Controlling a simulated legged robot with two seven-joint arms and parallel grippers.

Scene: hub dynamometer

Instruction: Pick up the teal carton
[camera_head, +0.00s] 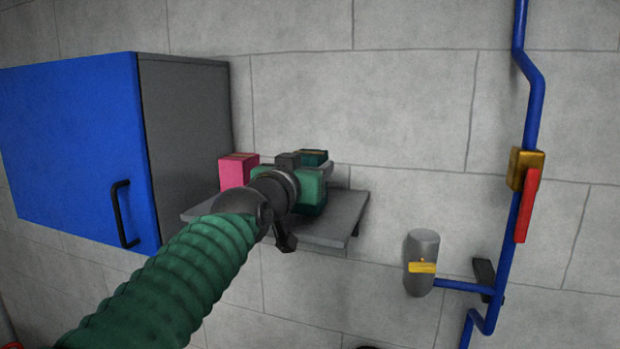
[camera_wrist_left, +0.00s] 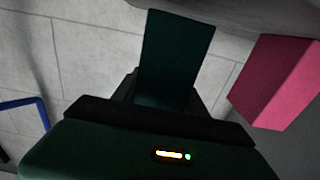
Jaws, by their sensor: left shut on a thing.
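The teal carton (camera_head: 314,157) is at the grey wall shelf, mostly hidden behind my left gripper in the head view. Its dark teal face (camera_wrist_left: 176,62) stands out in the left wrist view, between the fingers. My left gripper (camera_head: 306,180) is shut on the teal carton, with its arm reaching in from the lower left. Whether the carton's base touches the shelf is hidden. My right gripper is not in view.
A pink carton (camera_head: 237,171) stands left of the gripper on the grey shelf (camera_head: 335,226), close to it. A blue-door cabinet (camera_head: 80,150) is further left. Blue pipes (camera_head: 507,245) with a red-handled valve (camera_head: 527,204) and a grey cylinder (camera_head: 423,250) are at right.

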